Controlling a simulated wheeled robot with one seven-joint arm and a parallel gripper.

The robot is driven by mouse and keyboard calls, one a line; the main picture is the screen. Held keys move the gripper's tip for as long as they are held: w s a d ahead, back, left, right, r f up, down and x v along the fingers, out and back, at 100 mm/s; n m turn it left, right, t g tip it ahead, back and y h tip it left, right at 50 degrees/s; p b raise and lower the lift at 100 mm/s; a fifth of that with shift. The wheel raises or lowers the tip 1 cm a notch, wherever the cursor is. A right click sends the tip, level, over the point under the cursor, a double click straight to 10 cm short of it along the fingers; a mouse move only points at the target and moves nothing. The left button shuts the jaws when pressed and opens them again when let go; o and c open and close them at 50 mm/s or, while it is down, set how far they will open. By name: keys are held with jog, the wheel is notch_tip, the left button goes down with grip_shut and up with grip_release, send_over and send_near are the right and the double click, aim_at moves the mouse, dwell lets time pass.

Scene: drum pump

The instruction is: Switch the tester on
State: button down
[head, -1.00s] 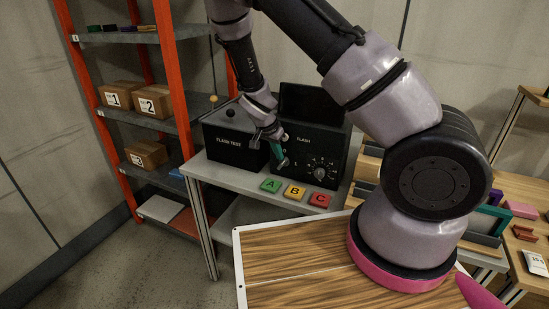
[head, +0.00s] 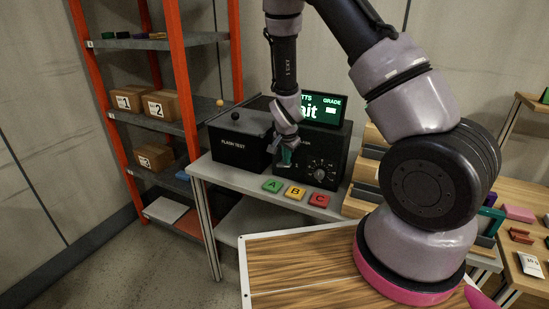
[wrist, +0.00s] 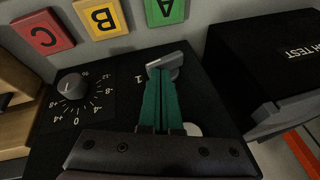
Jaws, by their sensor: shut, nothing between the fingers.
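The tester is a black box (head: 337,158) with a dial (head: 320,173) on its front. In the wrist view a grey switch lever (wrist: 167,61) stands on the tester's face (wrist: 110,112) beside a "1" mark. My gripper (head: 286,158) is in front of the tester. In the wrist view its teal fingers (wrist: 163,80) are closed together and empty, their tips at the lever. I cannot tell whether they touch it.
A black "FLASH TEST" box (head: 238,148) stands left of the tester. Green A (head: 272,186), yellow B (head: 295,193) and red C (head: 319,200) pads lie along the bench front. A shelf with boxes (head: 160,106) is at left.

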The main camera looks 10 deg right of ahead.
jog(key=shift+d+r, duration=0.1)
jog(key=shift+d, duration=0.05)
jog(key=shift+r, duration=0.7)
